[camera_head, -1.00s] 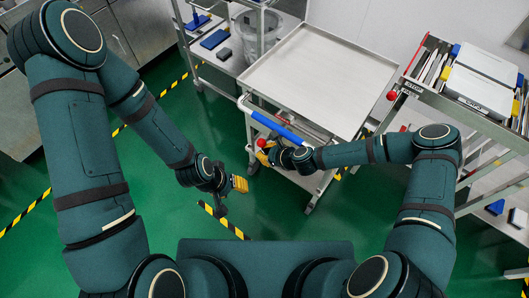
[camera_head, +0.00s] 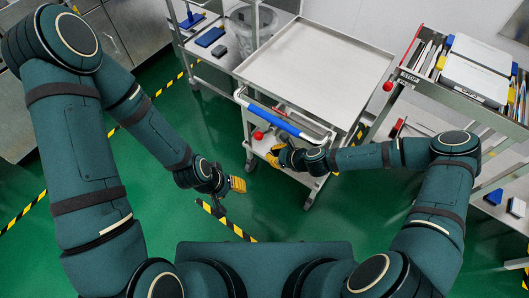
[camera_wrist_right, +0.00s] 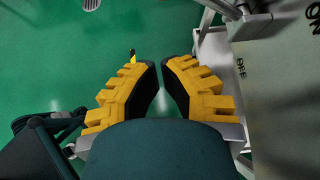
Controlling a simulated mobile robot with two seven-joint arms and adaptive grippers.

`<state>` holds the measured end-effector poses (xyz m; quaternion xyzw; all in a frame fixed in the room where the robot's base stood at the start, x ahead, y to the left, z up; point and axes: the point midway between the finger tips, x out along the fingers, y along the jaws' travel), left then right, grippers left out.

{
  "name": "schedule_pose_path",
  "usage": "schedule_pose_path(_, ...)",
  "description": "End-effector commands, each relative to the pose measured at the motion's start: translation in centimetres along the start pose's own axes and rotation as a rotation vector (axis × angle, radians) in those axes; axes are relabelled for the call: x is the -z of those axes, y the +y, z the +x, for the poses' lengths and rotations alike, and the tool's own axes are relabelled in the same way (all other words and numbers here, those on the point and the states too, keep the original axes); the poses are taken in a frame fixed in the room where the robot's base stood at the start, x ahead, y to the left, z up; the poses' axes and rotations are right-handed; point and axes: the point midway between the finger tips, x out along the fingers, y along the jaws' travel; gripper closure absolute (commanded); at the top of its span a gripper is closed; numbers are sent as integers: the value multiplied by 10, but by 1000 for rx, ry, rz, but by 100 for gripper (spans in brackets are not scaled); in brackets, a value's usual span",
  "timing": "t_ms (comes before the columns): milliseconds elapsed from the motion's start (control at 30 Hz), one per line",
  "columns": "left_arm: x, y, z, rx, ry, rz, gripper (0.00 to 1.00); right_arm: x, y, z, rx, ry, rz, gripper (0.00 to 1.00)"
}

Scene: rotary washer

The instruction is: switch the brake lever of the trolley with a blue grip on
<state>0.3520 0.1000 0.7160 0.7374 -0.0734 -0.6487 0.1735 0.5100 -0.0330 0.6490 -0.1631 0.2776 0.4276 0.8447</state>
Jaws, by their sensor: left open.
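The trolley (camera_head: 310,62) has a flat metal top and a blue grip (camera_head: 275,120) on its front handle. A red ball knob (camera_head: 259,135), seemingly the brake lever's end, sits below the left part of the grip. The lever's shaft is mostly hidden. My right gripper (camera_head: 273,155) is just below and right of the knob, apart from it. In the right wrist view, its yellow fingers (camera_wrist_right: 163,72) are slightly apart with nothing between them; the knob does not show there. My left gripper (camera_head: 235,186) is open and empty over the floor, left of the trolley.
A second trolley (camera_head: 465,105) with another red knob (camera_head: 387,86) and trays stands right. A rack with a clear bin (camera_head: 250,35) stands behind left. Green floor (camera_head: 110,200) is open at left.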

Motion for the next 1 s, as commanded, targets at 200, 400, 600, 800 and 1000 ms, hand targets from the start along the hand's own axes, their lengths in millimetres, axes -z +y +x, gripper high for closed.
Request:
schedule_pose_path(200,-2,4,-10,0,-6,-1,53,0,-5,-39,0,1,2,100)
schedule_pose_path(400,-2,4,-12,0,-8,-1,53,1,-6,-52,0,1,1,100)
schedule_pose_path(600,-2,4,-12,0,-8,-1,53,1,-6,-53,-1,1,1,100)
schedule_pose_path(800,-2,4,-12,0,-8,-1,53,1,-6,-52,-1,1,1,100)
schedule_pose_path(1000,-2,4,-12,0,-8,-1,53,1,-6,-52,-2,1,-2,100)
